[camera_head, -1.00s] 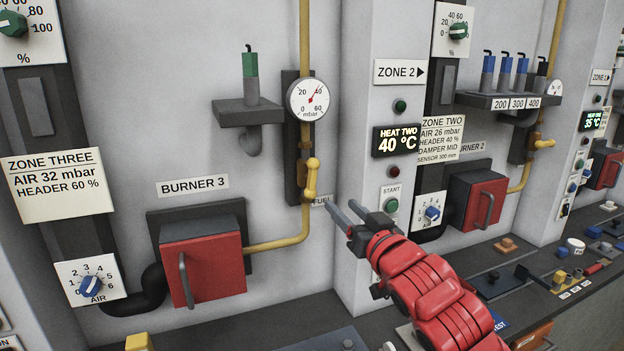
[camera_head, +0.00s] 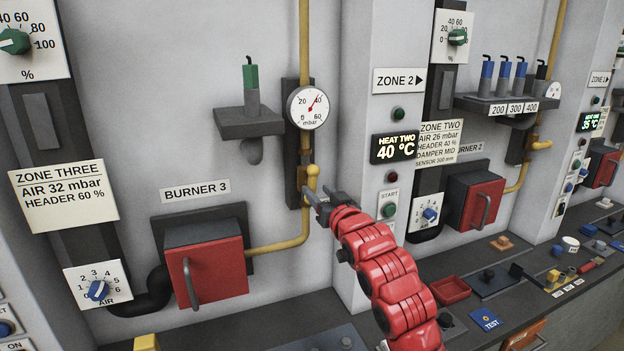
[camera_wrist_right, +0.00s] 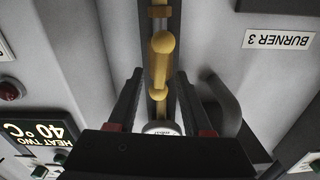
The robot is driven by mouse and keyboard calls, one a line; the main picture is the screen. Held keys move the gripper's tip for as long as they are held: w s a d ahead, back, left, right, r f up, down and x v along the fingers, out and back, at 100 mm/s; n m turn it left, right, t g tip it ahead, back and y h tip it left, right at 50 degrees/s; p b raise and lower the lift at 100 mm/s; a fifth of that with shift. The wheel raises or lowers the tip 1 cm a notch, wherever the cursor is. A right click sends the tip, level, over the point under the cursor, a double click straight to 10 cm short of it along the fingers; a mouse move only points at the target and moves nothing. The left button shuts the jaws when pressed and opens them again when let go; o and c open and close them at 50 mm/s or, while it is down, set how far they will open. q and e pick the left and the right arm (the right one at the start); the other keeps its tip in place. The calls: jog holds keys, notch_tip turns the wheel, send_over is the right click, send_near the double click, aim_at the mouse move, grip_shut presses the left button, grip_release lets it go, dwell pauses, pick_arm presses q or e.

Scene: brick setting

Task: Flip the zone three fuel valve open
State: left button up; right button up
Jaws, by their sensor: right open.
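The zone three fuel valve (camera_head: 313,174) is a yellow lever with a rounded end on the yellow vertical gas pipe, right of the BURNER 3 label. The lever lies roughly along the pipe. It also shows in the wrist view (camera_wrist_right: 161,62), which is upside down. My right gripper (camera_head: 312,197) is open at the lower part of the lever. In the wrist view its fingers (camera_wrist_right: 160,80) stand on either side of the lever's line, with gaps visible. I cannot tell whether either finger touches it. The gripper hides the fuel label. My left gripper is out of view.
A pressure gauge (camera_head: 308,108) sits on the pipe above the valve. The red burner box (camera_head: 206,270) is to the left. The wall pillar with the Zone 2 display (camera_head: 397,144) stands close on the right. A cluttered counter (camera_head: 262,333) runs below.

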aim_at(314, 186)
jog(key=p+x, duration=0.1)
jog(key=x, duration=0.2)
jog(key=shift+r, duration=0.15)
jog(key=shift+w+a, duration=0.25)
jog(key=shift+w, duration=0.35)
jog(key=shift+f, duration=0.2)
grip_shut()
